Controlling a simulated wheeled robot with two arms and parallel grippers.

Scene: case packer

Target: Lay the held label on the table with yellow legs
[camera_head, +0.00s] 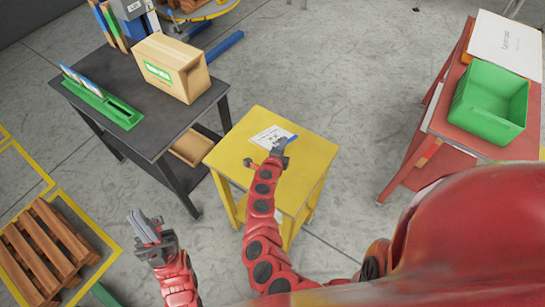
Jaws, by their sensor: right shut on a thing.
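The yellow table (295,181) with yellow legs stands in the middle of the view. My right gripper (281,147) is over its top, near the back edge, shut on the white label (268,135). The label has dark printing and looks flat. I cannot tell whether it touches the tabletop. A small blue piece shows beside the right fingertips. My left gripper (146,226) is away from the table, over the floor at the lower left. It holds nothing that I can see, and its finger gap is unclear.
A dark table (160,135) at the left holds a cardboard box (172,68) and a green rack (103,97). A red table (440,126) at the right holds a green bin (490,103) and a white sheet or box. A wooden pallet (45,248) lies lower left.

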